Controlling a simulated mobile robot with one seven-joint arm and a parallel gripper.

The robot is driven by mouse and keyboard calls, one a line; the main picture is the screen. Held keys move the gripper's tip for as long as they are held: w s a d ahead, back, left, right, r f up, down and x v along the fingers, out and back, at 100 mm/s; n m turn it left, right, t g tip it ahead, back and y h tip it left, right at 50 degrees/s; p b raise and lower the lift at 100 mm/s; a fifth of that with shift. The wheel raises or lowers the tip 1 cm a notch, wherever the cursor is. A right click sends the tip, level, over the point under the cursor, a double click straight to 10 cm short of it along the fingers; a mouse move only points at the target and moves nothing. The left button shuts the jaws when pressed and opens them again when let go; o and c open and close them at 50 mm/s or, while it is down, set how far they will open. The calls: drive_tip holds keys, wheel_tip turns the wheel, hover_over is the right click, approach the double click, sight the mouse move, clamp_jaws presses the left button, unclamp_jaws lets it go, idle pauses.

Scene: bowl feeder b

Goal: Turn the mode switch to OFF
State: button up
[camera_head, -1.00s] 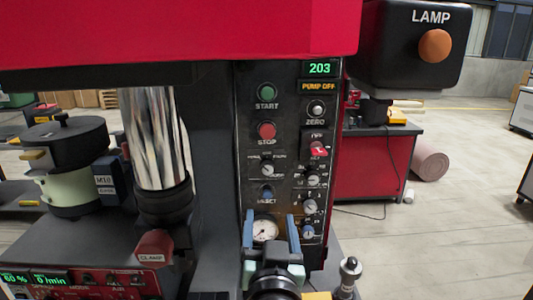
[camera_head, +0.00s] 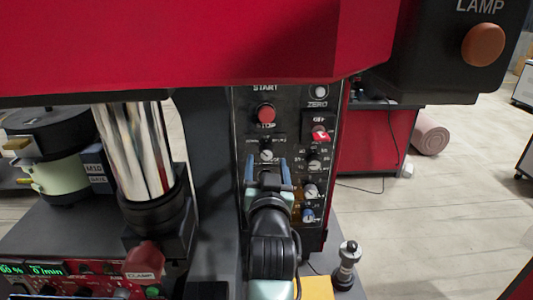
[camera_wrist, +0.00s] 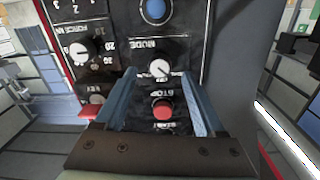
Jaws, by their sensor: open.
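The mode switch (camera_head: 267,155) is a small round white-faced knob on the black control panel (camera_head: 240,125), below the red STOP button (camera_head: 266,114). In the wrist view the picture is upside down; the knob (camera_wrist: 158,68) sits beside its MODE label, and its pointer slants to the lower right there. The small position labels are too blurred to read. My gripper (camera_head: 267,168) is open and empty, its blue fingers in front of the panel. In the wrist view the fingers (camera_wrist: 155,78) frame the knob and STOP button, with no visible contact.
A red-covered switch (camera_head: 320,133) and several knobs (camera_head: 313,163) are close on the right. A blue button (camera_wrist: 155,10) lies beyond the mode switch in the wrist view. The red machine head (camera_head: 200,45) overhangs above; a metal column (camera_head: 135,150) stands left.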

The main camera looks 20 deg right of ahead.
sight(267, 155)
drive_tip(key=shift+x, duration=1.7)
clamp_jaws()
